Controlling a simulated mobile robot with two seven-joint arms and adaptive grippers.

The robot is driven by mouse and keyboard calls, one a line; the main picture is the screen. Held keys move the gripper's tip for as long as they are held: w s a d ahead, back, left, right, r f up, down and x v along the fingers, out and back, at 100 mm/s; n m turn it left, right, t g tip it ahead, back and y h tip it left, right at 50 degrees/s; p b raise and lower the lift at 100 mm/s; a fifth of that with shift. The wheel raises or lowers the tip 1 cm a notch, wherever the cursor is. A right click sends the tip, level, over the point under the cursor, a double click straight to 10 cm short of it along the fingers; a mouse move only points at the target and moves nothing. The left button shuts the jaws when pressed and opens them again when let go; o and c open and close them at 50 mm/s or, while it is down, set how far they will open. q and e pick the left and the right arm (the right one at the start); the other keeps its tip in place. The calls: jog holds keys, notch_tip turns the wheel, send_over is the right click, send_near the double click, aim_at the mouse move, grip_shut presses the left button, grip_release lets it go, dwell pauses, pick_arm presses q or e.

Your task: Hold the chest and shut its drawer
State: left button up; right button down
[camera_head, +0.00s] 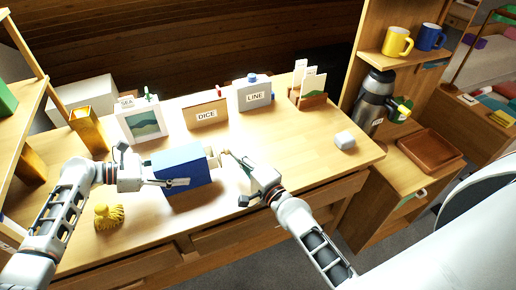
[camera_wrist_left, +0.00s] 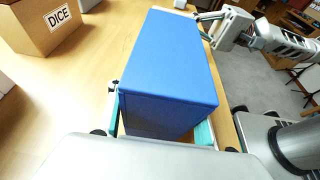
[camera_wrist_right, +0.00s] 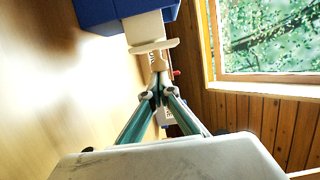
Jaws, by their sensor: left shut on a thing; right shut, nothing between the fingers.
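The blue chest (camera_head: 182,168) stands on the wooden table, near its front edge. My left gripper (camera_head: 164,170) is shut on the chest, one finger on each side, as the left wrist view of the chest (camera_wrist_left: 172,70) shows. The cream drawer (camera_wrist_right: 145,27) sticks partly out of the chest's right side, with a front plate (camera_wrist_right: 153,46) and a small knob (camera_wrist_right: 158,62). My right gripper (camera_wrist_right: 160,84) is shut and empty, its fingertips together at the knob. Whether they touch it is hard to tell.
A yellow brush-like object (camera_head: 108,216) lies front left of the chest. Behind stand the DICE box (camera_head: 206,114), the LINE box (camera_head: 254,94) and a picture-fronted SEA box (camera_head: 141,121). A white block (camera_head: 344,140) lies to the right. The table between it and the chest is clear.

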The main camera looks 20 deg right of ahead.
pick_arm(q)
jog(key=shift+d+r, duration=0.1)
pick_arm(e)
jog(key=a, duration=0.4)
jog(key=shift+a, duration=0.1)
jog(key=shift+r, duration=0.1)
jog(key=d, duration=0.2)
jog(key=s+d, duration=0.1)
jog(key=d, duration=0.1)
jog(key=shift+s+d+f, duration=0.1)
jog(key=shift+d+f, duration=0.1)
jog(key=shift+d, duration=0.15)
jog(key=v, duration=0.8)
jog(key=shift+s+d+r, duration=0.1)
jog(key=shift+s+r, duration=0.05)
jog(key=shift+s, duration=0.2)
pick_arm(q)
jog(key=o, duration=1.3)
